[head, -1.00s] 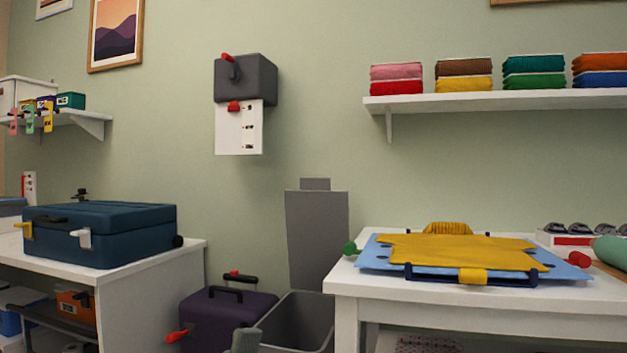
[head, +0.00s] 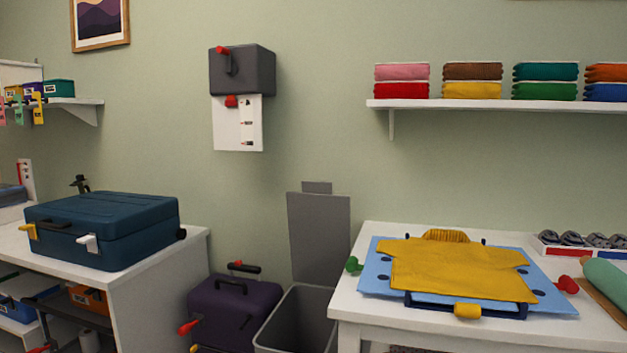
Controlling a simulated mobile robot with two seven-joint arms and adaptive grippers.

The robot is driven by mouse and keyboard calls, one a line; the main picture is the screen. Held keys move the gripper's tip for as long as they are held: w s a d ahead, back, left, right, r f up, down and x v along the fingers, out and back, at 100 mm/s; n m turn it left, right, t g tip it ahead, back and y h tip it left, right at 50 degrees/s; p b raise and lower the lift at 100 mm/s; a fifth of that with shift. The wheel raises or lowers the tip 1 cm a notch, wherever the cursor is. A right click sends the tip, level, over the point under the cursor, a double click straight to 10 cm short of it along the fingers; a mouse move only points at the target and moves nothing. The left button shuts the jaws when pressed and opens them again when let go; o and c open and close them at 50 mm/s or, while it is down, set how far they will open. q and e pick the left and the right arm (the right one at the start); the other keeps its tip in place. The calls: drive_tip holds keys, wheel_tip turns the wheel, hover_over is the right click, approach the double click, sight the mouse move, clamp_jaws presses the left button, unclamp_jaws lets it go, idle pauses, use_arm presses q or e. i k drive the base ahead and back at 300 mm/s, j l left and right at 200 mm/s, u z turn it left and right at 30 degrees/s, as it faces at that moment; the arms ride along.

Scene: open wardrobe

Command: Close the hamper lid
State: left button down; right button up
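The grey hamper (head: 284,326) stands on the floor between the left cabinet and the right table. Its grey lid (head: 319,236) is open and stands upright at the back, near the wall, with a small tab on its top edge. The hamper's lower part is cut off by the bottom of the head view. Neither of my grippers can be seen in the head view.
A purple suitcase (head: 234,312) stands left of the hamper. A white table (head: 350,300) with a yellow shirt (head: 455,268) on a blue folding board is close on the right. A blue case (head: 103,232) lies on the left cabinet.

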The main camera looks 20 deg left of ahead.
sight(319, 219)
drive_tip(key=j+z, duration=0.35)
drive_tip(key=j, duration=0.75)
drive_tip(key=j+z, duration=0.35)
drive_tip(key=j, duration=0.75)
